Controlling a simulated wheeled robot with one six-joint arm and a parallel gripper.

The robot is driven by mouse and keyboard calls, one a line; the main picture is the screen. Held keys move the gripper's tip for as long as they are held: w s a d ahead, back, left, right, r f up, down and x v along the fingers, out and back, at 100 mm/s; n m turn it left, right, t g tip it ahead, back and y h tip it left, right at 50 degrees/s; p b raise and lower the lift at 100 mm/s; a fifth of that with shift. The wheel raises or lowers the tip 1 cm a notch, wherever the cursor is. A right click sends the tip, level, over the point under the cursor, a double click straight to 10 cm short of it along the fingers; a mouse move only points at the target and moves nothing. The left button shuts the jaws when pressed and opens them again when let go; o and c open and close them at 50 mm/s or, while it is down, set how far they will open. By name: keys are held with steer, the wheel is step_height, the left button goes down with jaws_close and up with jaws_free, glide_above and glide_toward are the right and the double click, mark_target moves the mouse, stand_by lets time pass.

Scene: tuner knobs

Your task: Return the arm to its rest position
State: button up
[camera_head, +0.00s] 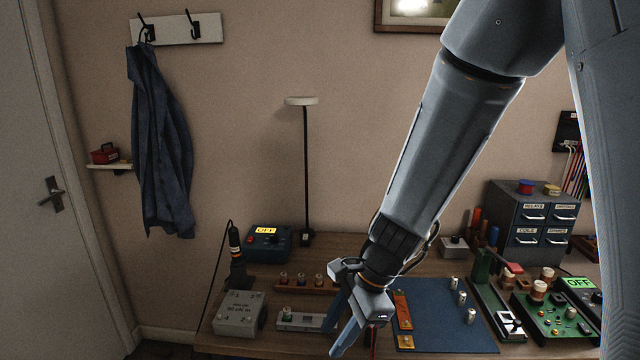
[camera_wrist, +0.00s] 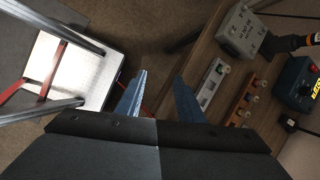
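My arm reaches down from the upper right in the head view, and my gripper (camera_head: 343,325) hangs at its lower end, in front of the workbench (camera_head: 222,346). In the wrist view my gripper (camera_wrist: 160,95) shows two blue fingers with a clear gap between them. The gripper is open and nothing is between the fingers. In the wrist view the floor shows beyond the gap, and the bench edge runs to the right of the fingers. The gripper hides part of the bench behind it.
A blue mat (camera_head: 440,318) with several small cylinders lies right of the gripper. A grey box (camera_head: 239,312), a blue "OFF" box (camera_head: 268,243) and a lamp (camera_head: 305,165) stand left. A drawer cabinet (camera_head: 532,222) and green boards (camera_head: 556,318) stand right.

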steer(key=s+d+r+n+h, duration=0.1)
steer(key=s+d+n+h, duration=0.1)
steer(key=d+n, duration=0.5)
steer(key=s+d+r+n+t+h, duration=0.1)
steer(key=s+d+n+h, duration=0.1)
steer(key=s+d+n, duration=0.2)
steer(key=d+n, duration=0.3)
steer(key=d, duration=0.2)
steer(key=shift+d+r+b, duration=0.15)
steer(key=shift+r+b, duration=0.05)
steer(key=shift+b, duration=0.1)
steer(key=shift+w+f, duration=0.1)
steer(key=shift+w, duration=0.15)
steer(key=shift+s, duration=0.1)
steer(key=shift+c, duration=0.4)
